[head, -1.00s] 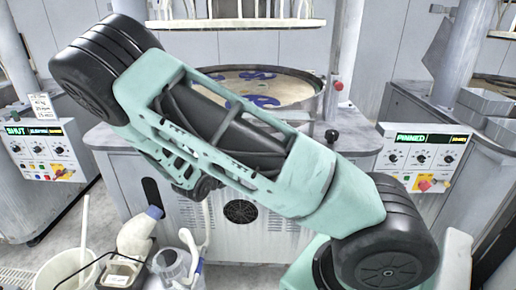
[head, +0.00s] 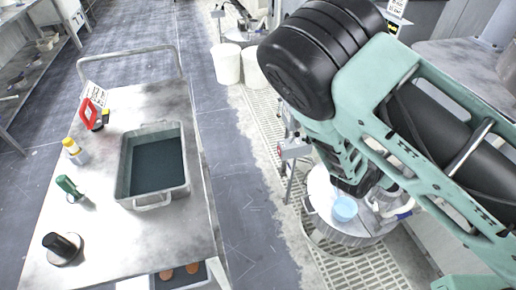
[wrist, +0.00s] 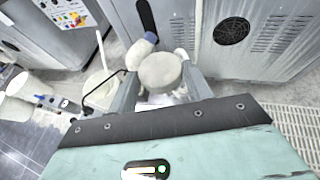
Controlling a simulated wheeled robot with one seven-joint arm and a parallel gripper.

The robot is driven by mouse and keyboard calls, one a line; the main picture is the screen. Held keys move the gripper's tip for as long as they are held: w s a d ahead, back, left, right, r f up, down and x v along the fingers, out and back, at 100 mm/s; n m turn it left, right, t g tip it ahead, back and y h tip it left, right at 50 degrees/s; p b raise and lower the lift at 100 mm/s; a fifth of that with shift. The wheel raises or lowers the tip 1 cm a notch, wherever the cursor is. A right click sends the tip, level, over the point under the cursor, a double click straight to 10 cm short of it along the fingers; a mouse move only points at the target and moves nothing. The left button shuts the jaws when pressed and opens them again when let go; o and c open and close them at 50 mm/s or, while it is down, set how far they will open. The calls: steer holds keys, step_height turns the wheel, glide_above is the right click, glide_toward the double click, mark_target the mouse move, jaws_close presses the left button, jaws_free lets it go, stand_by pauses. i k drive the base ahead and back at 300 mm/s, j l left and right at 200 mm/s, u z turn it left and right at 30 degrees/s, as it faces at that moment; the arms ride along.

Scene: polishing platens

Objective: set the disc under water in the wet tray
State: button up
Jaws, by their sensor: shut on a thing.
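The disc (wrist: 160,72) is a pale, thick round piece between the two fingers of my gripper (wrist: 160,90) in the wrist view. My gripper is shut on it by its sides. In the head view my gripper (head: 352,188) is at the right, over a round metal stand, and my arm hides part of it. The wet tray (head: 160,197) is a grey rectangular pan with handles on the cart at the left. Its inside looks dark teal, and the water level is hard to tell. My gripper is well to the right of the tray, across the floor gap.
The metal cart (head: 105,235) also carries a black-knobbed round piece (head: 62,248), a green bottle (head: 70,187), a yellow-capped bottle (head: 76,152) and a red-handled item (head: 92,115). A light blue round thing (head: 344,208) shows below my gripper. White buckets (head: 228,63) stand behind. Floor between is clear.

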mark_target(166, 153)
steer(key=i+u, duration=0.1)
steer(key=u, duration=1.75)
steer(key=i+l+u, duration=0.1)
steer(key=l, duration=0.3)
steer(key=i+l+u, duration=0.15)
steer(key=l, duration=0.2)
steer(key=i+l+u, duration=0.1)
steer(key=l, duration=0.3)
